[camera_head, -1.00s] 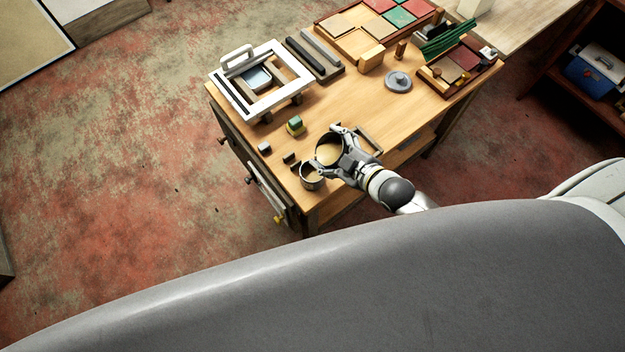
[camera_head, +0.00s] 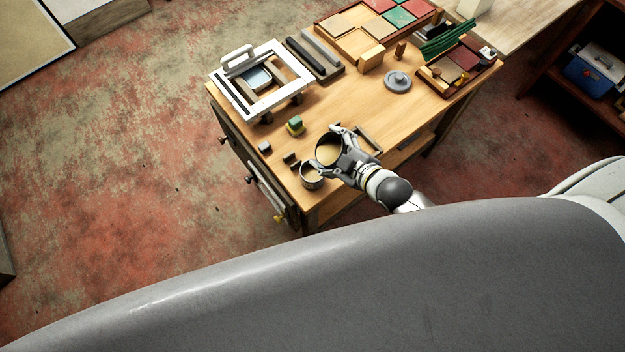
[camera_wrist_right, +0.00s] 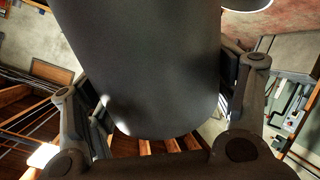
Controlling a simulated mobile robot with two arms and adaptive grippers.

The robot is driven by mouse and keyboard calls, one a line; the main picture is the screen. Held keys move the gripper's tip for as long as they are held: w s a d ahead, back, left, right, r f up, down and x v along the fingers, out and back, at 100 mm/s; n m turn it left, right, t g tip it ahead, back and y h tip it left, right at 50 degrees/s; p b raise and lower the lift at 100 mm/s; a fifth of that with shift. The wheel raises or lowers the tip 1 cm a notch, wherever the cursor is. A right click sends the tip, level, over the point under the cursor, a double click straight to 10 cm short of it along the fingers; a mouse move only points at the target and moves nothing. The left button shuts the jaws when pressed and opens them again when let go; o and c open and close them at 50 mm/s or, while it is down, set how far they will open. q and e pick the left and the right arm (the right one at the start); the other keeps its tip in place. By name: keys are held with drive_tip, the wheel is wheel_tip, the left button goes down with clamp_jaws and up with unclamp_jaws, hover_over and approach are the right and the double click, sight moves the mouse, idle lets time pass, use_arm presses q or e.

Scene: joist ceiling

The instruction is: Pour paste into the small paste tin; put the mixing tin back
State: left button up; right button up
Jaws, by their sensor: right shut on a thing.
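The mixing tin (camera_head: 328,150) is a dark round tin with tan paste inside. My right gripper (camera_head: 334,151) is shut around it near the front edge of the workbench. In the right wrist view the grey wall of the mixing tin (camera_wrist_right: 150,60) fills the middle, between the two fingers (camera_wrist_right: 155,110). The small paste tin (camera_head: 311,178) stands on the bench just below and left of the mixing tin. Its inside looks tan, but how full it is I cannot tell. Part of its rim lies close to the gripper's finger. My left gripper is not in view.
On the workbench (camera_head: 350,104) stand a white frame (camera_head: 268,104), small blocks (camera_head: 296,125), a round grey lid-like piece (camera_head: 398,81) and a tray of coloured tiles (camera_head: 345,30). The bench's middle is mostly clear.

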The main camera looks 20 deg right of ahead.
drive_tip(key=shift+r+p, duration=0.1)
drive_tip(key=shift+p, duration=0.4)
drive_tip(key=b, duration=0.1)
drive_tip(key=f+m+y+b, duration=0.1)
drive_tip(key=b, duration=0.1)
drive_tip(key=shift+d+t, duration=0.2)
drive_tip(key=shift+t, duration=0.1)
drive_tip(key=shift+d+r+y+b, duration=0.1)
drive_tip(key=shift+r+y+b, duration=0.1)
drive_tip(key=shift+y+b, duration=0.15)
drive_tip(key=shift+r+m, duration=0.25)
drive_tip(key=shift+m, duration=0.05)
